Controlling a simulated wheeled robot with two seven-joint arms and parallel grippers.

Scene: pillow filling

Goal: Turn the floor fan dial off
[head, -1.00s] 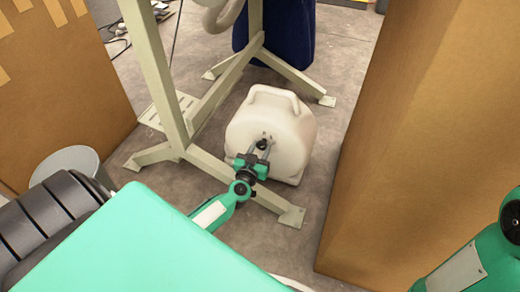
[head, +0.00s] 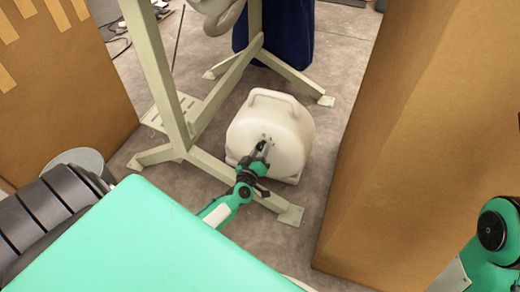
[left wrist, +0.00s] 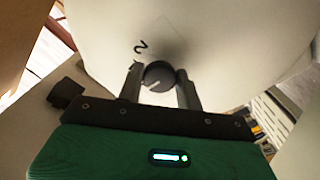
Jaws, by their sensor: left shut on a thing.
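The floor fan (head: 285,125) is a rounded cream-white housing with a handle on top, standing on the floor in the head view. It also fills the upper part of the left wrist view (left wrist: 220,35). Its dial (left wrist: 158,76) is a dark round knob with a light pointer line; a mark like a "2" shows on the housing to its upper left. My left gripper (head: 262,146) reaches the face of the fan; in the left wrist view its fingers (left wrist: 158,82) are on both sides of the dial, shut on it. My right gripper is out of view; only part of my right arm shows.
A pale metal frame (head: 222,175) stands beside and in front of the fan, its foot close to my left arm. Tall cardboard boxes stand at right (head: 385,150) and left (head: 65,90). A grey bin (head: 85,165) is at the left. Some floor is clear between fan and right box.

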